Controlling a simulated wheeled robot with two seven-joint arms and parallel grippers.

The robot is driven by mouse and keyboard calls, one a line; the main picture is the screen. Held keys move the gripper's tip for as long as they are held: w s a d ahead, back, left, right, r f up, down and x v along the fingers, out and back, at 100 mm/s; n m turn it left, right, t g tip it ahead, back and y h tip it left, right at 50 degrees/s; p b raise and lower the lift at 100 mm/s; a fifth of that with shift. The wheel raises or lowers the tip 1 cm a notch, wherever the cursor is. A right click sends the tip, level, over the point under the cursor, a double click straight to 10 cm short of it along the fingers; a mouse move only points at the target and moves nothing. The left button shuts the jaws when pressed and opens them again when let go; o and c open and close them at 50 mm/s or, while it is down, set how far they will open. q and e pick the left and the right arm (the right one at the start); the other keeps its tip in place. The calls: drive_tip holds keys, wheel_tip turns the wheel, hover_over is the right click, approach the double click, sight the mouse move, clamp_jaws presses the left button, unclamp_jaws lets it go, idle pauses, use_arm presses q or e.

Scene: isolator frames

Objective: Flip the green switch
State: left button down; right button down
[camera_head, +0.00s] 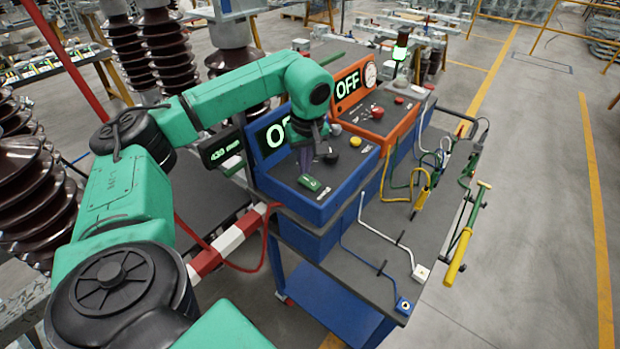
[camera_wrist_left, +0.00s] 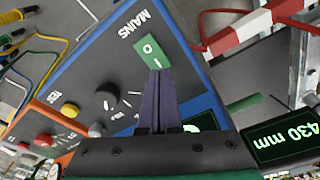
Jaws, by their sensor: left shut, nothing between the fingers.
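The green switch (camera_head: 313,184), marked O and I, is on the sloped grey top of the blue control box (camera_head: 325,209). In the left wrist view the green switch (camera_wrist_left: 150,52) shows beside the word MAINS. My left gripper (camera_head: 307,171) points down at the switch from above, its dark purple fingers shut together and empty. In the left wrist view the tips of my left gripper (camera_wrist_left: 158,73) overlap the I end of the switch; I cannot tell whether they touch it. The blue box's display (camera_head: 272,136) is partly hidden by my arm. My right gripper is not in view.
A black knob (camera_wrist_left: 107,102) and a yellow button (camera_head: 355,141) sit near the switch. An orange box (camera_head: 385,127) reading OFF stands behind, with red buttons. Cables and tools lie on the grey cart top (camera_head: 372,262). A red-and-white bar (camera_head: 232,237) is close by on the left.

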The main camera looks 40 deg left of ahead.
sight(305, 178)
use_arm(q)
drive_tip(key=shift+f+b, duration=0.6)
drive_tip(key=shift+f, duration=0.3)
idle(0.9)
wheel_tip(305, 178, up, 7)
drive_tip(key=p, duration=0.6)
drive_tip(key=shift+r, duration=0.1)
idle(0.4)
